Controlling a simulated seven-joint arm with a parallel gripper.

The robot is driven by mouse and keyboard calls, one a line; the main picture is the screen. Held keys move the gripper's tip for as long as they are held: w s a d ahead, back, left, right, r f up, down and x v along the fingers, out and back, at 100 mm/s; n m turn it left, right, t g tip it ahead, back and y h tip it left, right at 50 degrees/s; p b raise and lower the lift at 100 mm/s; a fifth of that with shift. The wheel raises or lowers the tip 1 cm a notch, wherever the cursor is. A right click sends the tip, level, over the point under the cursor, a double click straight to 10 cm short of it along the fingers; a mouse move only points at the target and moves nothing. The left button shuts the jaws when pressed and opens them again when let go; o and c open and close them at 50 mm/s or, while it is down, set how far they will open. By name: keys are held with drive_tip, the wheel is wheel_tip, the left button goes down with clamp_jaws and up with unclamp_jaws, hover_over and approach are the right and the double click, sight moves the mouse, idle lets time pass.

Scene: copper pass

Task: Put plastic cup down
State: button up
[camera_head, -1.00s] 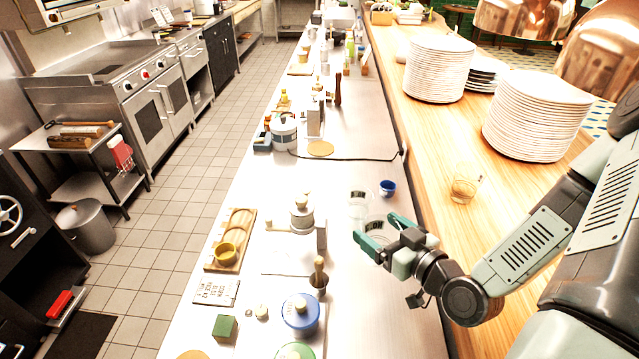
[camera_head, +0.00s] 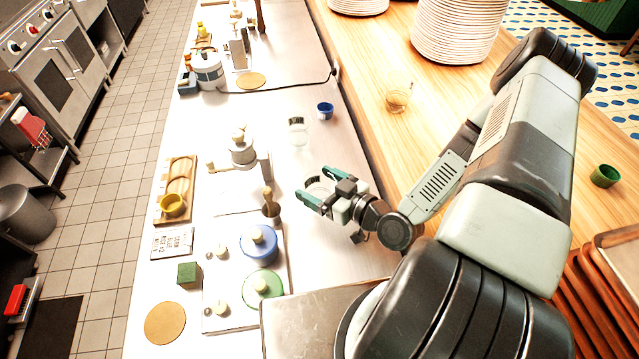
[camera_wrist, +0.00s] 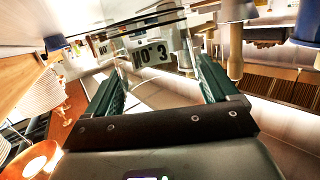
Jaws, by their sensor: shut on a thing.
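My gripper (camera_head: 315,186) is shut on a clear plastic cup (camera_head: 321,184) over the steel counter (camera_head: 330,245). Its green fingers lie on either side of the cup. In the wrist view, the cup (camera_wrist: 150,58) shows between the fingers with a pale label reading "NO 3". I cannot tell whether its base touches the counter. A second clear cup (camera_head: 298,133) stands farther back on the counter, apart from my gripper. A small blue cup (camera_head: 325,111) stands behind and right of that one.
A pepper-mill-like wooden item (camera_head: 270,206), a blue-lidded pot (camera_head: 258,245) and a grey grinder-like pot (camera_head: 242,150) stand left of my gripper. The raised wooden counter (camera_head: 365,105) runs along the right, holding a glass (camera_head: 397,98) and plate stacks (camera_head: 455,35). Bare steel surrounds the gripper's front side.

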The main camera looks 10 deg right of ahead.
drive_tip(key=o, duration=0.8)
drive_tip(key=shift+r, duration=0.1)
drive_tip(key=v, duration=1.2)
